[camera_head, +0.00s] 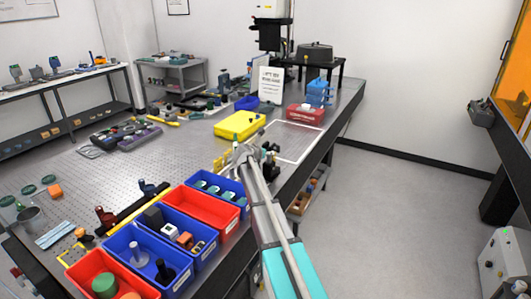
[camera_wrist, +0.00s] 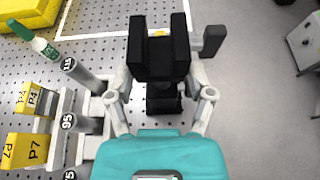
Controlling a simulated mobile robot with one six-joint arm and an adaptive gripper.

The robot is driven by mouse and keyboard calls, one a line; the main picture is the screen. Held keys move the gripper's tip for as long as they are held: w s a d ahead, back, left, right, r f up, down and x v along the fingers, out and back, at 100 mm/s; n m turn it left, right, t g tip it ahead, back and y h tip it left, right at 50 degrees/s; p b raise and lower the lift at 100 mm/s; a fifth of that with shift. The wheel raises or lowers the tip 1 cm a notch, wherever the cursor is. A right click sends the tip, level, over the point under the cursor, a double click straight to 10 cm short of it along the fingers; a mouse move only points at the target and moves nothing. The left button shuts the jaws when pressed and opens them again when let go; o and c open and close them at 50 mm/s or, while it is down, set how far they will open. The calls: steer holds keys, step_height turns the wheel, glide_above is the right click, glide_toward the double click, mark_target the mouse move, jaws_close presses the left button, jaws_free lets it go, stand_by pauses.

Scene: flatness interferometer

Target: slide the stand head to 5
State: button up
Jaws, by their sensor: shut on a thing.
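In the wrist view my gripper (camera_wrist: 159,45) has its two black fingers closed around a dark block between them, which appears to be the stand head (camera_wrist: 160,58). A black arm or knob (camera_wrist: 208,41) sticks out to the right of it. A black lower part (camera_wrist: 163,98) shows beneath, between my finger links. The scale and the figure 5 cannot be made out. In the head view my gripper (camera_head: 243,154) is at the table's right side, and dark stand parts (camera_head: 269,152) show beside it, partly hidden by my arm.
Posts marked 115 (camera_wrist: 82,72) and 95 (camera_wrist: 85,123) stand close left of my gripper, with yellow P4 (camera_wrist: 36,99) and P7 (camera_wrist: 28,148) blocks. A green marker (camera_wrist: 35,43) lies near. Blue and red bins (camera_head: 201,213) line the near edge. Open floor lies right.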

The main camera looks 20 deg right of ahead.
steer(key=o, duration=1.3)
steer(key=shift+f, duration=0.2)
